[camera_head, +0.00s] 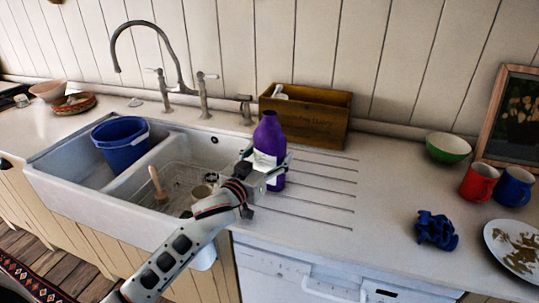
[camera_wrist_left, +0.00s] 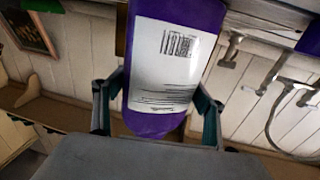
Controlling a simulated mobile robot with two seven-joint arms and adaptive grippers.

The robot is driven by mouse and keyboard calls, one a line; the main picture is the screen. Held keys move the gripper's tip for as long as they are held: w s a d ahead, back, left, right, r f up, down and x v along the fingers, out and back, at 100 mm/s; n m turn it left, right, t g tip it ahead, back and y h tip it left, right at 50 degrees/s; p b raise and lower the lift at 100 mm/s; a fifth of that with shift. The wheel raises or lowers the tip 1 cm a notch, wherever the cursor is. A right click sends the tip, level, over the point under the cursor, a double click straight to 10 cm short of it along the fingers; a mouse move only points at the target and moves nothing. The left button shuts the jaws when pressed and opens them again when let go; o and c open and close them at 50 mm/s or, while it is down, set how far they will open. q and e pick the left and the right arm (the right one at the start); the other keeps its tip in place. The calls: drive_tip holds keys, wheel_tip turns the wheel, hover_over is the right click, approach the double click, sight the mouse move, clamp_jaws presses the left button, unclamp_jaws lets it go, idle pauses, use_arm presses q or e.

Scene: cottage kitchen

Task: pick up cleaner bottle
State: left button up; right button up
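The cleaner bottle (camera_head: 268,140) is purple with a white label and stands upright at the left end of the ribbed drainboard beside the sink. My left gripper (camera_head: 266,167) is at the bottle, with one finger on each side of its body. In the left wrist view the bottle (camera_wrist_left: 172,60) fills the space between the fingers (camera_wrist_left: 158,105), its label facing the camera. The fingers are very close to its sides; whether they press on it cannot be told. My right gripper is not in view.
A wooden box (camera_head: 318,117) stands just behind the bottle. The white sink (camera_head: 110,195) with a blue bucket (camera_head: 121,143) and a tap (camera_head: 180,70) is to the left. A blue cloth (camera_head: 436,230), mugs (camera_head: 478,183) and a plate (camera_head: 497,237) are to the right. The drainboard's right side is clear.

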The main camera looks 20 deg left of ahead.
use_arm(q)
drive_tip(key=c, duration=0.8)
drive_tip(key=shift+o, duration=0.2)
drive_tip(key=shift+r, duration=0.1)
drive_tip(key=shift+r, duration=0.15)
